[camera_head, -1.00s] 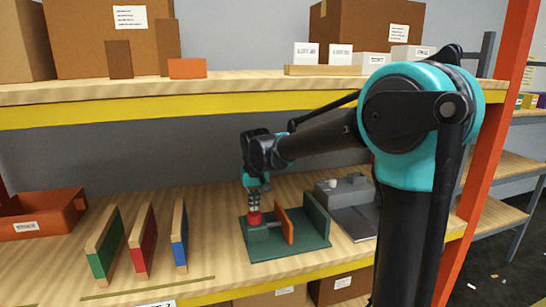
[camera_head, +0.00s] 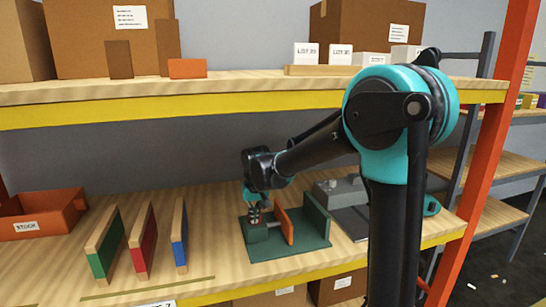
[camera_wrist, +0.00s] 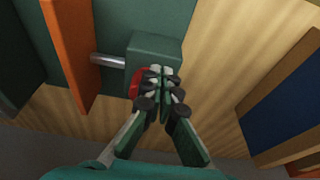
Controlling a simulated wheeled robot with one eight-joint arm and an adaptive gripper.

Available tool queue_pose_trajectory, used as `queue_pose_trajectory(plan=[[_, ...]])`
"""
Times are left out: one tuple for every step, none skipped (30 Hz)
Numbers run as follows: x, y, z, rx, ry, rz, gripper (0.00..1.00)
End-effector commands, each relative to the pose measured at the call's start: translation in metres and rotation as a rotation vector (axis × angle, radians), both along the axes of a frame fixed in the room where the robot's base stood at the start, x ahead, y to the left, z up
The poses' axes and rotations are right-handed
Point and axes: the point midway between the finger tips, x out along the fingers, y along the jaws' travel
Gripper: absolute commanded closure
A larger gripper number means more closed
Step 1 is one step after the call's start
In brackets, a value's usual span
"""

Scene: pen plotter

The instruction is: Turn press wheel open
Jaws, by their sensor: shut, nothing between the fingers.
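The press stands on the lower shelf, with a green base (camera_head: 300,246), a green upright plate (camera_head: 317,216) and an orange plate (camera_head: 285,222). In the wrist view, a metal rod (camera_wrist: 108,61) runs from the orange plate (camera_wrist: 70,50) into a green block (camera_wrist: 153,52). The red press wheel (camera_wrist: 136,84) shows only as an edge beside the block; my fingers hide the rest. My gripper (camera_wrist: 161,76) is shut, its tips together over the block and wheel edge. Whether it touches the wheel is unclear. In the head view, my gripper (camera_head: 255,216) points down at the press's left end.
Blue (camera_head: 180,236), red (camera_head: 143,240) and green (camera_head: 104,245) panels stand left of the press. An orange stock bin (camera_head: 40,214) is at far left. A grey device (camera_head: 340,192) stands close behind at right.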

Motion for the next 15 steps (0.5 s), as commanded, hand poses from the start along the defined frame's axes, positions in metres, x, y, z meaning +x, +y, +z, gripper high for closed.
queue_pose_trajectory(plan=[[0.0003, 0.0000, 0.0001, 0.000, 0.000, 0.000, 1.00], [0.0005, 0.0000, 0.0000, 0.000, 0.000, 0.000, 1.00], [0.0008, 0.0000, 0.0000, 0.000, 0.000, 0.000, 1.00], [0.0012, 0.0000, 0.0001, 0.000, 0.000, 0.000, 1.00], [0.0015, 0.0001, 0.0001, 0.000, 0.000, 0.000, 1.00], [0.0019, 0.0000, 0.0001, 0.000, 0.000, 0.000, 1.00], [0.0022, 0.0001, 0.0000, 0.000, 0.000, 0.000, 1.00], [0.0025, 0.0001, 0.0001, 0.000, 0.000, 0.000, 1.00], [0.0029, 0.0001, 0.0001, 0.000, 0.000, 0.000, 1.00], [0.0032, 0.0002, 0.0001, 0.000, 0.000, 0.000, 1.00], [0.0037, 0.0002, 0.0001, 0.000, 0.000, 0.000, 1.00], [0.0041, 0.0002, 0.0001, 0.000, 0.000, 0.000, 1.00], [0.0041, 0.0002, 0.0001, 0.000, 0.000, 0.000, 1.00], [0.0041, 0.0002, 0.0002, 0.000, 0.000, 0.000, 1.00], [0.0042, 0.0003, 0.0002, 0.000, 0.000, 0.000, 1.00]])
